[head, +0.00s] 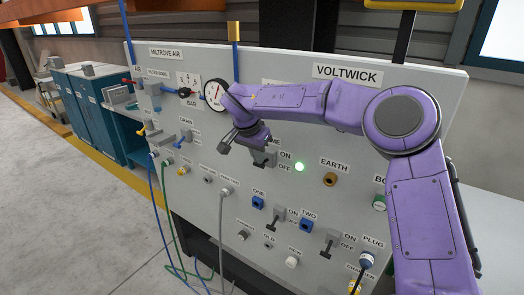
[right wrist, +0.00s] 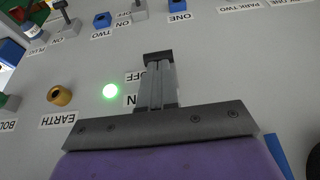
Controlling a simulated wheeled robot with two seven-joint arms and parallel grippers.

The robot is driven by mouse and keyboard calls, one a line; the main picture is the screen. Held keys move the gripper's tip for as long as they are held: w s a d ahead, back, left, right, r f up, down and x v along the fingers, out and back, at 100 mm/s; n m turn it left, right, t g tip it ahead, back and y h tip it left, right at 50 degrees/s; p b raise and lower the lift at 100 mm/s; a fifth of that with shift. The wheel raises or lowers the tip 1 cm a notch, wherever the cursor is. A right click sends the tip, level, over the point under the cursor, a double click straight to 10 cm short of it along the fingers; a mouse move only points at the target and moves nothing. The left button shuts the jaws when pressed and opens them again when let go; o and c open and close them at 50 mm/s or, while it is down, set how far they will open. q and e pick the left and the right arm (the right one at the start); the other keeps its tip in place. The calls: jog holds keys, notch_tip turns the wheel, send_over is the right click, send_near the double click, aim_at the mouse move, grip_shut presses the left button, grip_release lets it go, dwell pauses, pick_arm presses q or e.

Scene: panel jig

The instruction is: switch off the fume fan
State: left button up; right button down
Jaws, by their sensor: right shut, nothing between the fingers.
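The fume fan switch (head: 265,158) is a grey toggle on the upright panel, left of an ON/OFF label, under a label of which only the end shows. A green lamp (head: 299,167) beside it is lit. It also glows in the right wrist view (right wrist: 110,91). My right gripper (head: 227,146) is shut and empty, just up and left of the switch in the head view. In the right wrist view its closed fingers (right wrist: 159,62) cover part of the ON/OFF label and hide the switch. I cannot tell the lever's position. My left gripper is out of view.
The panel (head: 215,180) carries other toggles and sockets: a brown EARTH socket (head: 330,179), a blue ONE socket (head: 258,202) and a blue TWO socket (head: 306,226). A round gauge (head: 214,94) sits close above the gripper. Hoses hang at the lower left.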

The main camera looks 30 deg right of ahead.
jog(key=shift+s+a+f+t+h+b, duration=0.1)
jog(key=shift+a+f+t+h, duration=0.25)
jog(key=shift+f+h, duration=0.55)
jog(key=shift+s+a+f+t+h+b, duration=0.15)
jog(key=shift+f+t+h, duration=0.35)
jog(key=shift+h, duration=0.75)
jog(key=shift+s+a+f+t+h+b, duration=0.1)
jog(key=shift+a+f+t+h, duration=0.15)
jog(key=shift+f+t+h, duration=0.55)
jog(key=shift+r+g+h, duration=0.1)
jog(key=shift+g+h, duration=0.25)
jog(key=p+v, duration=0.9)
jog(key=v, duration=0.1)
jog(key=shift+d+r+p, duration=0.2)
jog(key=shift+p, duration=0.15)
jog(key=shift+w, duration=0.1)
